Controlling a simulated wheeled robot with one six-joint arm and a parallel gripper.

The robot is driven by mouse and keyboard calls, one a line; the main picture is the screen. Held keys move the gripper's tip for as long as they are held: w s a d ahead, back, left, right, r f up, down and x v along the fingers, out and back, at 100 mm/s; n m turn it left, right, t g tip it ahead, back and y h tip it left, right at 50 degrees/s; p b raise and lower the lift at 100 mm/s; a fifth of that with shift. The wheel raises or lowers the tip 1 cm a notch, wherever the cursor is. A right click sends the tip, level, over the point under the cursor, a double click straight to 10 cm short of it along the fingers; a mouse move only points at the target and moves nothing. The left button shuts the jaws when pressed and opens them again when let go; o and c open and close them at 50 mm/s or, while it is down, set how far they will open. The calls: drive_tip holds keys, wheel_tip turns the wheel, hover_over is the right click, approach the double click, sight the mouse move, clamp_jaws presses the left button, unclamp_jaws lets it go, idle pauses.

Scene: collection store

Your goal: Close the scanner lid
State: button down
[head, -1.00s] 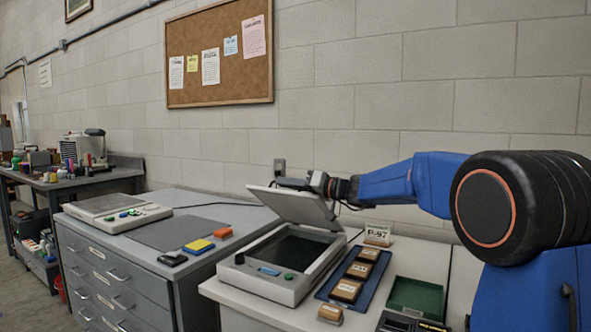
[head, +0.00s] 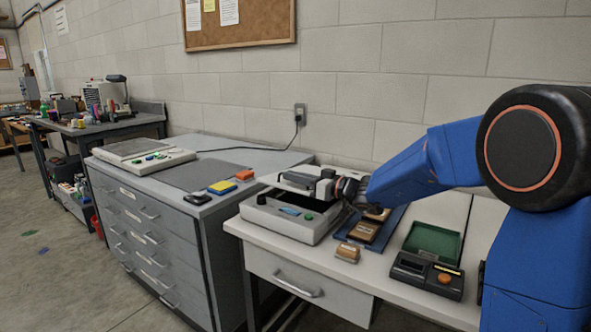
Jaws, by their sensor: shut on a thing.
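The scanner (head: 284,226) sits on the white bench with its button panel facing me. The arm reaches in from the right.
Wooden-looking blocks on a blue tray (head: 345,233), a small block (head: 347,254), a green tray (head: 433,241) and a dark device (head: 426,275) stand right of the scanner. Another flat scanner-like device (head: 143,154) lies on the grey drawer cabinet (head: 150,220) at left.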

drive_tip(key=shift+f, duration=0.15)
drive_tip(key=c, duration=1.9)
unclamp_jaws()
drive_tip(key=shift+d, duration=0.1)
drive_tip(key=v, duration=1.7)
drive_tip(key=shift+s, duration=0.15)
